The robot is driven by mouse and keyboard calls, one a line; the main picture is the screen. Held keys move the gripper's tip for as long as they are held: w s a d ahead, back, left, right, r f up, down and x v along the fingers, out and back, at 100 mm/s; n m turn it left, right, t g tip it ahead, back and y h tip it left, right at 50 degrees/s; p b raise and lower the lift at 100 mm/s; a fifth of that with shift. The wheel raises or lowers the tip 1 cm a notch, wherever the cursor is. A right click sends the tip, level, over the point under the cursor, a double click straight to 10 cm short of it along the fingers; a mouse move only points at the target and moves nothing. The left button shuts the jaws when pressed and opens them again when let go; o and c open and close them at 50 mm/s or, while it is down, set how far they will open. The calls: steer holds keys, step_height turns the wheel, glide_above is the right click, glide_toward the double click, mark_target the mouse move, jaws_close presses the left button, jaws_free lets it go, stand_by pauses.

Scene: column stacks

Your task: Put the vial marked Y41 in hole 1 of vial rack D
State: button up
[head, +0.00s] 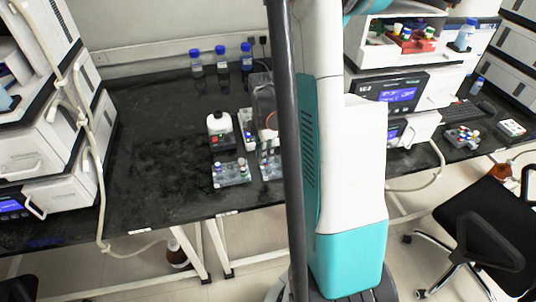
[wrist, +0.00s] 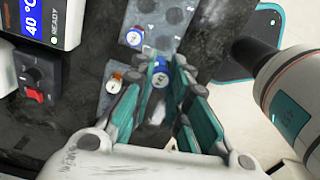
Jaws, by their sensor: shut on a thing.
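My gripper (wrist: 164,72) is shut on a blue-capped vial (wrist: 160,78) in the wrist view. The mark on its cap is too small to read, so I cannot tell whether it is Y41. The vial's lower part is hidden, and I cannot tell whether it is clear of the grey rack below. A grey vial rack (wrist: 176,16) with dark round holes shows at the top. No rack letter or hole number is readable. In the head view my arm hides the gripper.
A small rack of vials (head: 231,175) stands near the bench's front edge. A white device with a black top (head: 220,132) is behind it. Several blue-capped bottles (head: 222,62) stand at the back. The bench's left part (head: 145,140) is clear.

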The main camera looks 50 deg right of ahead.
steer(key=shift+s+d+f+b, duration=0.15)
steer(key=shift+f+b, duration=0.3)
steer(key=shift+f, duration=0.25)
steer(key=shift+s+d+f+b, duration=0.1)
steer(key=shift+d+f+b, duration=0.05)
steer(key=shift+f+b, duration=0.4)
steer(key=shift+s+d+f+b, duration=0.15)
steer(key=shift+f+b, duration=0.2)
steer(key=shift+f, duration=0.45)
steer(key=shift+w, duration=0.1)
steer(key=shift+f+b, duration=0.8)
steer(key=shift+b, duration=0.15)
stand_by(0.8)
steer(key=shift+f+b, duration=0.3)
steer(key=o, duration=1.2)
steer(key=shift+c, duration=0.2)
